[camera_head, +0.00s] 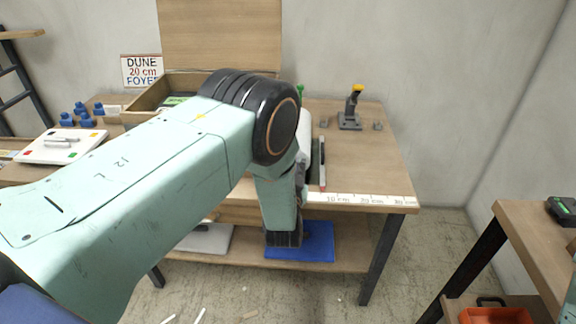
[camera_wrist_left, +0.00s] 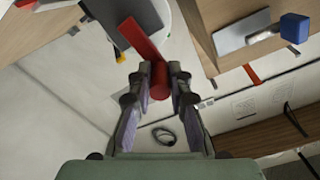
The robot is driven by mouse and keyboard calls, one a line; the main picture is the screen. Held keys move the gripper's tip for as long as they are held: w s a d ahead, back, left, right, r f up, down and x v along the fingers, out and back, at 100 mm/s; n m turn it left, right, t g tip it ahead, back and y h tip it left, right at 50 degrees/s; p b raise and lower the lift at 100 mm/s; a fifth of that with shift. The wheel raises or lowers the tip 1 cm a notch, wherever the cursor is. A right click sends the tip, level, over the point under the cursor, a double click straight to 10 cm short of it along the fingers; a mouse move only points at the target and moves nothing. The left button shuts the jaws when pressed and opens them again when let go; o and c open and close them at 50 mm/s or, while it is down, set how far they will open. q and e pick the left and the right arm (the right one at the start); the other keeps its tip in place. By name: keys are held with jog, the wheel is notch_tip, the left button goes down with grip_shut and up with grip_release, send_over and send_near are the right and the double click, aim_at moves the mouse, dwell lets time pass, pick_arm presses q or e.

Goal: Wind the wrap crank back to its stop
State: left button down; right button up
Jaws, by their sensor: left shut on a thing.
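The wrap crank (camera_wrist_left: 143,42) shows in the left wrist view as a red flat arm with a red round grip at its lower end. The arm leans up to the left from the grip. My left gripper (camera_wrist_left: 160,82) is shut on the grip, with one finger on each side. A pale round end (camera_wrist_left: 152,18), perhaps of the wrap roll, sits behind the crank arm. In the head view my left arm covers the crank and most of the gripper; part of a white roll (camera_head: 305,135) shows past the elbow. My right gripper is out of view.
The wooden table (camera_head: 365,160) carries a joystick with a yellow top (camera_head: 352,105), a ruler strip (camera_head: 360,200) along the front edge and a wooden box (camera_head: 150,100). A blue mat (camera_head: 318,240) lies on the lower shelf. Another table (camera_head: 530,235) stands right.

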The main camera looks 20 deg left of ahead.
pick_arm(q)
jog(key=shift+w+d+r+m, duration=0.2)
jog(key=shift+r+m, duration=0.05)
jog(key=shift+m, duration=0.15)
jog(key=c, duration=1.4)
grip_release()
jog(key=shift+o, duration=0.7)
jog(key=shift+f, duration=0.15)
jog(key=shift+s, duration=0.2)
jog(key=v, duration=1.1)
jog(key=shift+s+d, duration=0.2)
jog(key=shift+s, duration=0.1)
